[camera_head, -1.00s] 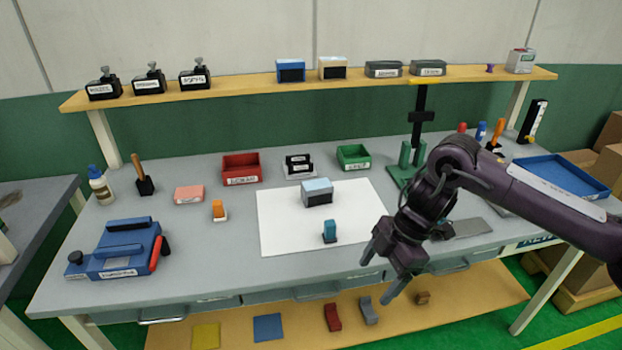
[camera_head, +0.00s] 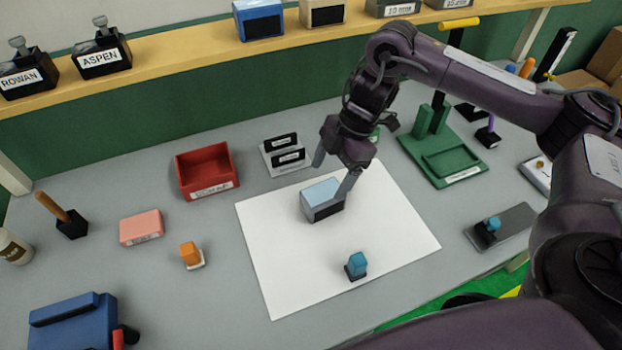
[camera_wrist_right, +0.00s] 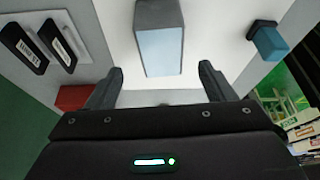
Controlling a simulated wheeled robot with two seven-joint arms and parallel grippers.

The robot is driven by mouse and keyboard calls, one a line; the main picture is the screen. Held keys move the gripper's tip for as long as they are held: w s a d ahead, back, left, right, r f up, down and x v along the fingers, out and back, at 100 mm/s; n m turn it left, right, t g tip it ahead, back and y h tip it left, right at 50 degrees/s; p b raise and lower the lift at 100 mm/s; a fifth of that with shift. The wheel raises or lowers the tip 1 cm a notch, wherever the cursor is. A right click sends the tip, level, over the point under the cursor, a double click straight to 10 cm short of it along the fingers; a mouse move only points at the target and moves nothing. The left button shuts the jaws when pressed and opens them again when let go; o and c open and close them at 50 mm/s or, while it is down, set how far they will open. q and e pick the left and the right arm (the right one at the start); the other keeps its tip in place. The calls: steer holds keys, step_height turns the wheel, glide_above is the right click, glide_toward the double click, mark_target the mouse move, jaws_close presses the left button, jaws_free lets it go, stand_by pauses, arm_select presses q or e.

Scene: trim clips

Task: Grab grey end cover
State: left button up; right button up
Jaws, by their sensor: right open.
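A grey block with a pale blue top and a dark front face (camera_head: 323,200) sits on a white sheet (camera_head: 285,262) in the head view. It is the grey piece closest to my gripper; I cannot tell for sure that it is the end cover. My right gripper (camera_head: 333,174) is open and empty, pointing down close above the block's back and right side. In the right wrist view the block (camera_wrist_right: 160,45) lies between and beyond the two open fingers (camera_wrist_right: 160,85). Contact is not visible. My left gripper is out of view.
A small blue-topped piece (camera_head: 357,264) stands on the sheet's front part. Behind are a black-and-grey holder (camera_head: 285,155) and a red bin (camera_head: 205,172). A green fixture (camera_head: 445,155) stands to the right. The sheet between block and blue piece is clear.

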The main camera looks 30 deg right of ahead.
mark_target(324, 191)
steer(key=shift+a+f, duration=0.15)
steer(key=shift+f, duration=0.25)
steer(key=p+x, duration=0.2)
steer(key=x, duration=0.4)
steer(key=shift+s+f, duration=0.1)
steer(key=shift+f, duration=0.25)
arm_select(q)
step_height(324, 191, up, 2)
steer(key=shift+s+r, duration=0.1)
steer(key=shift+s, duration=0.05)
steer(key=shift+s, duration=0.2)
arm_select(e)
steer(key=shift+f, duration=0.25)
steer(key=shift+c, duration=0.2)
steer(key=c, duration=1.1)
steer(key=shift+r, duration=0.2)
